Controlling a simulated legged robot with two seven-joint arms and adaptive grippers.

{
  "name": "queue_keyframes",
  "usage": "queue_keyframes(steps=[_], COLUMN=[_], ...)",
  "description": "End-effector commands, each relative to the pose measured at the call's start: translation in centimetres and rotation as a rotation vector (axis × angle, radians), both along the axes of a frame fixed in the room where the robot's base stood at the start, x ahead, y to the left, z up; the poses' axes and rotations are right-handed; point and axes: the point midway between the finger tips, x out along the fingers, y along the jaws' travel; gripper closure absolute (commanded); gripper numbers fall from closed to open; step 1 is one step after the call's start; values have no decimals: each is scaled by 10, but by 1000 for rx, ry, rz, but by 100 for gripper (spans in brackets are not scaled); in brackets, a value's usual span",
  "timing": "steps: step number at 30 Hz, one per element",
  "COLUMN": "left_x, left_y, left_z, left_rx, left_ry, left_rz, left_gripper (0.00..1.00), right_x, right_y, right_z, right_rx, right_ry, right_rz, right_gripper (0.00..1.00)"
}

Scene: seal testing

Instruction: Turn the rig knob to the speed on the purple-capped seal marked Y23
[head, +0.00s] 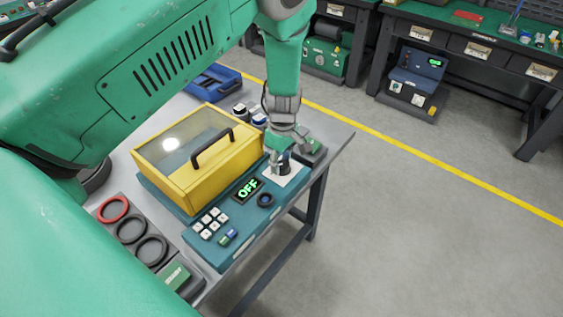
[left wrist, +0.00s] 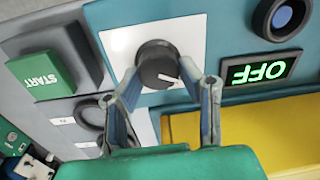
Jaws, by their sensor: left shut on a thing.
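The rig knob (head: 284,168) is a dark round dial on a white plate at the right end of the teal rig panel. In the left wrist view the knob (left wrist: 158,66) shows a short white pointer line aimed to the lower right. My left gripper (left wrist: 168,84) comes down over the knob and is shut on it, a finger on either side. In the head view the left gripper (head: 281,157) partly hides the knob. The rig display (head: 248,189) reads OFF in green. I cannot make out a purple-capped seal or a Y23 mark. My right gripper is not in view.
A yellow lidded box (head: 205,150) stands behind the panel. A green START button (left wrist: 40,80) sits beside the knob plate. White keys (head: 210,222) are at the panel's left. One red ring (head: 113,208) and two black rings lie farther left. A blue tray (head: 213,82) is behind.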

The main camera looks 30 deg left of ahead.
Motion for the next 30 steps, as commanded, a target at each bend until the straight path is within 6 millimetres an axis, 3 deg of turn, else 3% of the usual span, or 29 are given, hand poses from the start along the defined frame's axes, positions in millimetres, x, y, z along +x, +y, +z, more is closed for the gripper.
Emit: queue_keyframes(steps=[20,30], left_x=[1,1], left_y=[-5,-5], left_z=[0,1], left_rx=[-11,-13], left_ry=[-2,-4], left_rz=[-23,-213], left_gripper=[96,96], right_x=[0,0], right_y=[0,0], right_z=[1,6], right_rx=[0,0], right_ry=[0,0], right_rz=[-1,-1], right_gripper=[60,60])
